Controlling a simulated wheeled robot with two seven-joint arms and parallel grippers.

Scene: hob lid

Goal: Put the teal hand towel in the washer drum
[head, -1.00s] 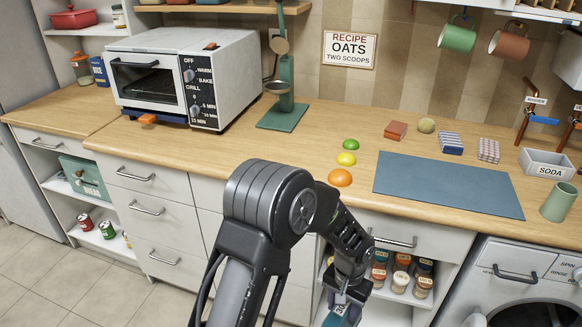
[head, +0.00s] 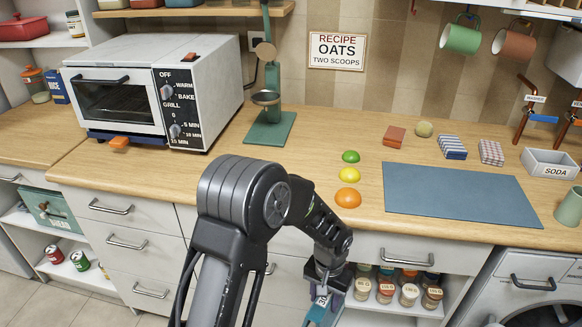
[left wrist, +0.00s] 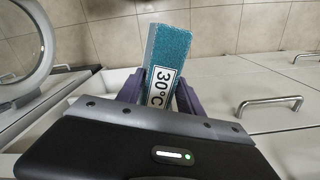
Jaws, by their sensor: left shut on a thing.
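The teal hand towel (left wrist: 172,50), with a white "30°C" label, sticks out from between the purple fingers of my left gripper (left wrist: 160,90) in the left wrist view. The gripper is shut on it. In the head view, my left gripper (head: 327,284) hangs low in front of the counter, below its front edge, with a bit of the towel (head: 322,313) at the bottom edge. The white washer (head: 535,290) is at the lower right, mostly cut off. A round door ring (left wrist: 45,45) shows at the left of the left wrist view; the drum's inside is not clear. My right gripper is not in view.
An open shelf of spice jars (head: 409,293) lies just right of my left gripper. The counter above holds a blue mat (head: 460,192), fruit, folded cloths and a toaster oven (head: 155,95). Drawer handles (head: 408,258) stick out from the fronts.

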